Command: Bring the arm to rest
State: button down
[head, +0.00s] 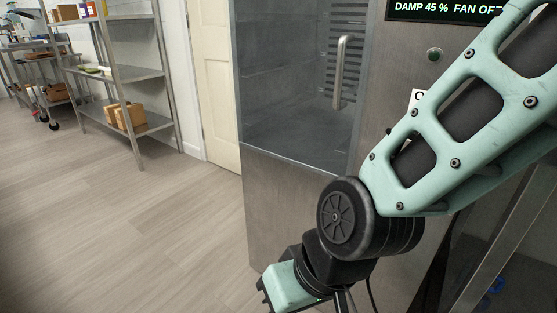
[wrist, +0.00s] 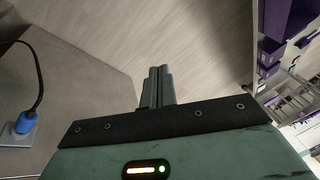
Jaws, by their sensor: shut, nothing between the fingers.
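My gripper (wrist: 157,72) shows in the wrist view with its two fingers together, shut and empty, over the wood-look floor. In the head view my teal arm comes down from the upper right across the front of a steel cabinet, and its wrist end is low in the middle. The gripper's fingers cannot be made out in that view.
The steel cabinet (head: 207,221) has a glass door (head: 290,70) with a vertical handle (head: 340,72). A display (head: 445,9) reads "DAMP 45 %". A metal shelf rack (head: 130,73) holds cardboard boxes (head: 125,116). The floor (head: 90,220) at left is clear. A blue plug (wrist: 25,122) shows in the wrist view.

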jog(key=s+d+r+n+g+h, duration=0.1)
jog(key=s+d+r+h, duration=0.15)
jog(key=d, duration=0.45)
jog(key=s+d+r+n+h, duration=0.1)
jog(key=d+r+h, duration=0.15)
jog(key=d, duration=0.45)
notch_tip(320, 180, up, 28)
jog(key=y+p, duration=0.1)
jog(key=p, duration=2.7)
jog(key=shift+s+a+p, duration=0.2)
jog(key=shift+a+p, duration=0.05)
jog(key=shift+p, duration=0.1)
